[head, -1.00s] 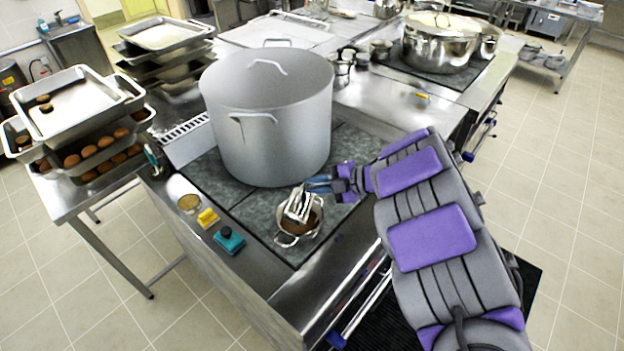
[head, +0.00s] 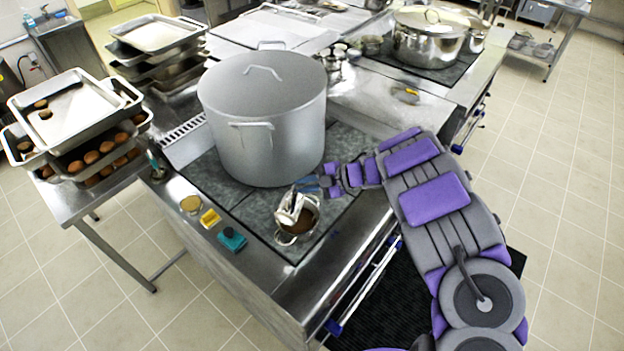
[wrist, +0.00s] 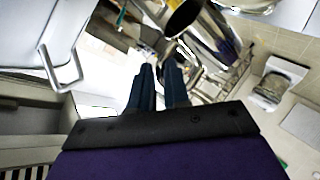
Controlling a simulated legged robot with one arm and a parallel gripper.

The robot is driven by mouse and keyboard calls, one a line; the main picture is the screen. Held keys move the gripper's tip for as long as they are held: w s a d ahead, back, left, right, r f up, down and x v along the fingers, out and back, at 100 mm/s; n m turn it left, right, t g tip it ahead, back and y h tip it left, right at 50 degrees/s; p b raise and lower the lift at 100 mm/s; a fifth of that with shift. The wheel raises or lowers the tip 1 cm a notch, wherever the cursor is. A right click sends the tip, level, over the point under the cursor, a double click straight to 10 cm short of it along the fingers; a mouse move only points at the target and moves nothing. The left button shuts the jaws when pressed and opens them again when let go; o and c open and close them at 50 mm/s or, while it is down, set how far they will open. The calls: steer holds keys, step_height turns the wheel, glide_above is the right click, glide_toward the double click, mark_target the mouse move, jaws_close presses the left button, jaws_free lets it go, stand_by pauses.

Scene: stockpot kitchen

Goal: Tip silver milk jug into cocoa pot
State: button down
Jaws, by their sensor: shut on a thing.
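The silver milk jug (head: 291,207) is tilted over the cocoa pot in the head view. The cocoa pot (head: 297,236) is a small silver pot with brown inside, upright near the front edge of the dark cooktop. My gripper (head: 309,187) is shut on the jug at its right side, apparently by the handle. The jug hides part of the pot's mouth, and I cannot tell whether milk is flowing. In the wrist view my gripper's blue fingers (wrist: 160,88) are close together, with a shiny silver vessel just beyond them.
A large grey lidded stockpot (head: 262,120) stands right behind the jug and limits room there. A yellow sponge (head: 210,218) and a teal item (head: 231,239) lie on the left counter edge. Stacked trays (head: 75,110) with brown rolls stand at left.

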steer(key=shift+w+a+p, duration=0.2)
steer(key=shift+a+p, duration=0.45)
steer(key=shift+a, duration=0.45)
steer(key=shift+w+a+m+p, duration=0.15)
steer(key=shift+w+m+p, duration=0.05)
steer(key=shift+m+p, duration=0.15)
steer(key=w+d+f+m+g+b, duration=0.1)
steer(key=w+d+m+g+b, duration=0.1)
steer(key=w+m+g, duration=0.2)
steer(key=shift+w+f, duration=0.35)
steer(key=shift+w, duration=1.25)
